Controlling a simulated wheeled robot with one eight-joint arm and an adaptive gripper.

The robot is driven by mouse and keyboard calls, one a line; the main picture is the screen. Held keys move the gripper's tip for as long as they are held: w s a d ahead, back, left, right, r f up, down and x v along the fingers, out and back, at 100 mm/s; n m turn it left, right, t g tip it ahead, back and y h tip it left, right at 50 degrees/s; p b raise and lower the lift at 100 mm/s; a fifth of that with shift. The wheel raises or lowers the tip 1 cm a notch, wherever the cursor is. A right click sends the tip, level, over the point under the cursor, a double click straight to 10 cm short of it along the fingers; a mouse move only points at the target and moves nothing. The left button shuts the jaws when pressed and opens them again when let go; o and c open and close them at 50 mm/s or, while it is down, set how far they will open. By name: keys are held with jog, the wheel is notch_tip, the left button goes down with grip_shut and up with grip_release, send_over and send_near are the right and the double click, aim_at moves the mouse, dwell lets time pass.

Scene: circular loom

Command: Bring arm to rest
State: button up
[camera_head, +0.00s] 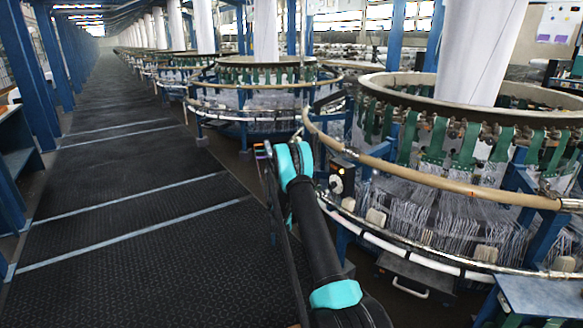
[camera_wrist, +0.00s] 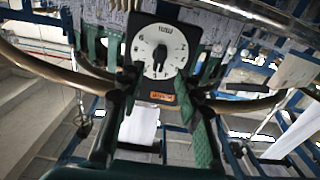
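My arm reaches forward from the bottom of the head view, black with teal bands, along the left side of the nearest circular loom (camera_head: 460,188). My gripper is largely hidden behind my own arm there. In the wrist view my gripper (camera_wrist: 158,108) shows two dark fingers, apart, with nothing between their tips. Beyond the fingers is a black box with a round white dial (camera_wrist: 160,50) and a dark knob. The dial also shows in the head view (camera_head: 336,184), just right of my arm. I see no contact between fingers and knob.
The loom's tan ring rail (camera_head: 440,181) curves close to the right of my arm. More looms (camera_head: 255,100) stand in a row behind. A dark textured walkway (camera_head: 110,240) on the left is clear, with blue posts (camera_head: 20,70) along its far side.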

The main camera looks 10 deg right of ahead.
jog(key=shift+r, duration=0.1)
jog(key=s+a+r+n+g+y, duration=0.1)
jog(key=s+a+r+n+y, duration=0.1)
jog(key=s+r+y, duration=0.3)
jog(key=s+a+r+n, duration=0.2)
jog(key=s, duration=0.6)
jog(key=s+a+r+n+g+y, duration=0.1)
jog(key=s+a+r+n+y, duration=0.1)
jog(key=s+r+y, duration=0.3)
jog(key=s+a+f+n+y, duration=0.1)
jog(key=s+a, duration=0.4)
jog(key=s, duration=0.5)
jog(key=s+a+f+n+y, duration=0.2)
jog(key=s+a+n+y, duration=0.1)
jog(key=s, duration=0.8)
jog(key=s+a+f+n+y, duration=0.1)
jog(key=s+a+n+y, duration=0.1)
jog(key=s+a, duration=0.6)
jog(key=s+n, duration=0.1)
jog(key=s, duration=0.2)
jog(key=shift+s+f+n+y, duration=0.15)
jog(key=shift+f+n+y, duration=0.2)
jog(key=shift+n+y, duration=0.05)
